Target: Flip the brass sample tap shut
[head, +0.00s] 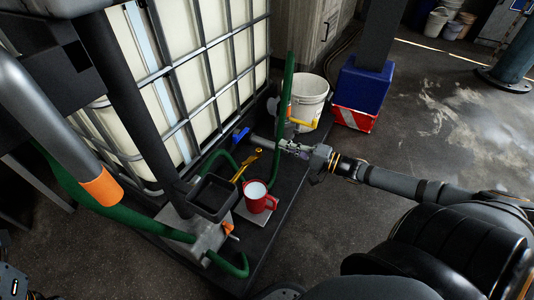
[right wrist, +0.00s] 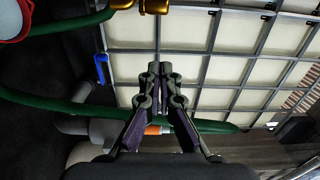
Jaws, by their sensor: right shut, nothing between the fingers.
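The brass sample tap (head: 246,165) is low in front of the caged white tank, beside a red mug (head: 259,199). I cannot tell its lever from its body clearly. In the right wrist view brass parts of it (right wrist: 153,5) show at the top edge, cut off by the frame. My right gripper (head: 284,145) reaches in from the right, just right of the tap and apart from it. In the right wrist view its fingers (right wrist: 155,72) are closed together with nothing between them.
A blue handle (head: 240,135) is by the tank's front. Green hoses (head: 286,90) run upright and low around the tap. A dark square container (head: 212,197) stands left of the mug. A white bucket (head: 308,98) and blue bin (head: 362,88) stand behind. Floor at right is open.

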